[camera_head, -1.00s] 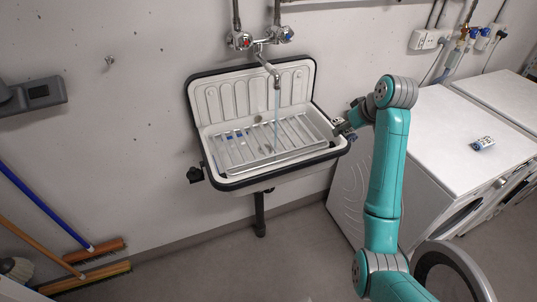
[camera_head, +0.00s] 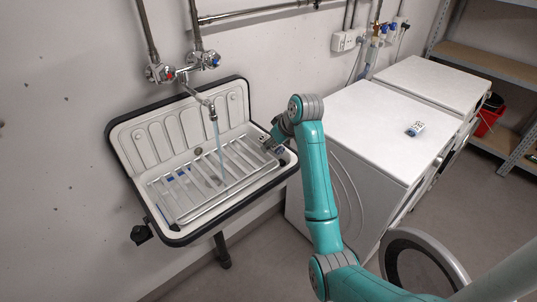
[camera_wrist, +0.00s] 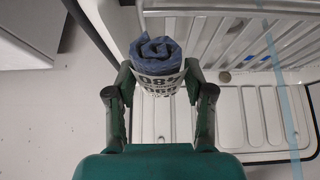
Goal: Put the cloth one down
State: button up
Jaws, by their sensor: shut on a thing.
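My gripper (camera_wrist: 158,76) is shut on a rolled blue cloth (camera_wrist: 156,46) with a white printed band around it. The roll sits upright between the two fingers in the wrist view. In the head view my gripper (camera_head: 277,147) is at the right end of the white sink (camera_head: 172,137); the held roll is too small there to make out clearly. A similar small blue and white roll (camera_head: 415,129) lies on top of the near white machine (camera_head: 365,125).
A slatted metal rack (camera_head: 215,176) lies across the sink. A stream of water (camera_head: 218,150) falls from the tap (camera_head: 200,97). An open round machine door (camera_head: 425,255) stands at the lower right. The far machine's top (camera_head: 435,82) is clear. Shelves (camera_head: 490,62) stand at the right.

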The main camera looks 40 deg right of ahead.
jog(key=shift+f, duration=1.95)
jog(key=shift+f, duration=0.6)
jog(key=o, duration=1.2)
jog(key=shift+r, duration=0.1)
